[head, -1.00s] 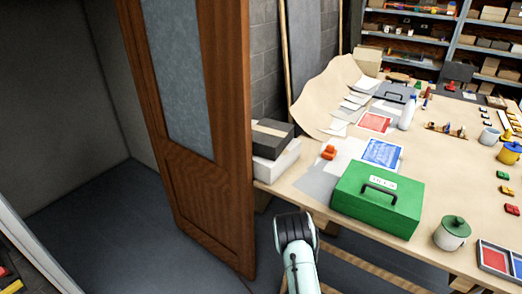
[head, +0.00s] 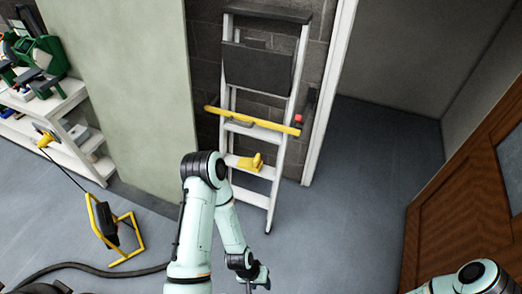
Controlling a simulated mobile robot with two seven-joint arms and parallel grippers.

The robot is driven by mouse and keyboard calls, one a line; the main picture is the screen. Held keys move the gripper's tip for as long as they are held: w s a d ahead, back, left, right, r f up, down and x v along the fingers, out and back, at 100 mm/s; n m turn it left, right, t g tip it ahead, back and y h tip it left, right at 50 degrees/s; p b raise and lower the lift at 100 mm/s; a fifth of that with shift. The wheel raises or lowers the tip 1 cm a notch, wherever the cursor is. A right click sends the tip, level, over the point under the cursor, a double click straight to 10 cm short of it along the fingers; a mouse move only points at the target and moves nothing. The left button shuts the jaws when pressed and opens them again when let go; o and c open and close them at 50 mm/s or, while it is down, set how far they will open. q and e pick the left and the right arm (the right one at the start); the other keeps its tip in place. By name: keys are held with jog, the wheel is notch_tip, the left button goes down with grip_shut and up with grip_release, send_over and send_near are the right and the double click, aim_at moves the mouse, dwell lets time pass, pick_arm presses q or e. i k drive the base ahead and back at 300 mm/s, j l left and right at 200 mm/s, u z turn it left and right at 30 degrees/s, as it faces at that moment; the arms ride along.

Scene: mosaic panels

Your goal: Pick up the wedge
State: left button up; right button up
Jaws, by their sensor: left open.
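A small yellow wedge-like piece (head: 251,162) rests on a lower step of the stepladder (head: 262,134) in the head view. My left arm comes in at the bottom middle. Its gripper (head: 257,286) is low, at the bottom edge of the picture, below and apart from the yellow piece. It is open, with its fingertips partly cut off. Only part of my right arm shows at the bottom right corner; its gripper is out of the picture.
A long yellow bar (head: 252,121) lies across the ladder above the yellow piece. A yellow-framed work lamp (head: 112,228) with a black cable stands on the floor at left. White shelves (head: 62,128) hold green machines. A wooden door (head: 458,218) is at right, beside an open doorway.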

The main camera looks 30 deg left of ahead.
aim_at(254, 164)
jog(key=i+j+u, duration=0.15)
jog(key=u, duration=0.3)
jog(key=i+j+u, duration=0.25)
jog(key=u, duration=0.25)
jog(key=i+j+u, duration=0.1)
jog(key=i, duration=0.3)
jog(key=i+j+u, duration=0.1)
jog(key=i+j, duration=0.35)
jog(key=i, duration=0.35)
jog(key=j+u, duration=0.05)
